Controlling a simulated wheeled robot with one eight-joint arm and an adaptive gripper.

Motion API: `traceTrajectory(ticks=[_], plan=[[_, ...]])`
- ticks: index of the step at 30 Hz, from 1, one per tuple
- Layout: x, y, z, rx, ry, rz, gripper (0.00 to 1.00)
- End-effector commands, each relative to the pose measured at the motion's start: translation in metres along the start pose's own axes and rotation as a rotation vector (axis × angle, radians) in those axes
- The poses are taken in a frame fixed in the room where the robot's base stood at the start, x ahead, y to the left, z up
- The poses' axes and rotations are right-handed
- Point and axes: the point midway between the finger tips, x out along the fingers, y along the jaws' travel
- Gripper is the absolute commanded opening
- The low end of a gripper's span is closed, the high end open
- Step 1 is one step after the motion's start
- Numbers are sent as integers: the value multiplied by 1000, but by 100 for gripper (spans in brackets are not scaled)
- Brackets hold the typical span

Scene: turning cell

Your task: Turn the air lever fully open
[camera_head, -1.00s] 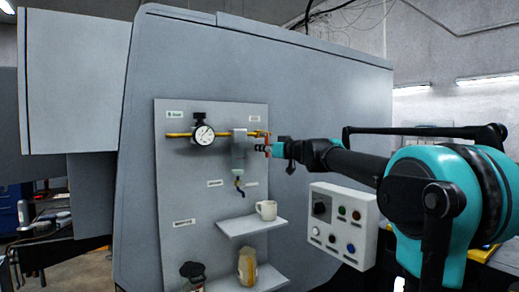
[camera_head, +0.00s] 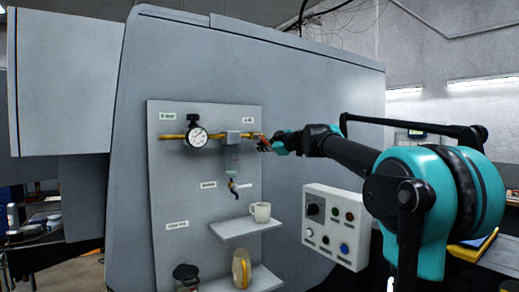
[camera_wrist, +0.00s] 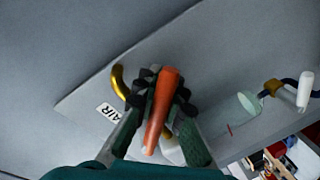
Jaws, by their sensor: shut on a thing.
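The air lever is an orange-red handle (camera_wrist: 163,105) that runs between the fingers of my gripper (camera_wrist: 160,112) in the wrist view. My gripper is shut on it. In the head view the gripper (camera_head: 267,143) is at the right end of the brass pipe (camera_head: 172,136), and only a small red bit of the lever (camera_head: 263,142) shows. In the wrist view the lever lies at an angle to the brass pipe (camera_wrist: 119,82). Its pivot is hidden by the fingers. An "AIR" label (camera_wrist: 109,112) is beside the pipe.
A round gauge (camera_head: 197,137) and a grey regulator block (camera_head: 232,138) sit on the pipe. A control box (camera_head: 334,225) with knobs and buttons is at the lower right, under my arm.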

Motion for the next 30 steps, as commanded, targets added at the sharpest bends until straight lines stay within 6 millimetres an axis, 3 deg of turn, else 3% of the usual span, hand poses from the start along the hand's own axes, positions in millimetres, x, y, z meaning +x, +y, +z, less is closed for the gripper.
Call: traceTrajectory(ticks=[10,24,25,27,30], plan=[[-1,5,0,-106,-22,0,0],[-1,6,0,-115,-23,0,0],[-1,6,0,-115,-23,0,12],[-1,6,0,-115,-23,0,21],[-1,6,0,-115,-23,0,26]])
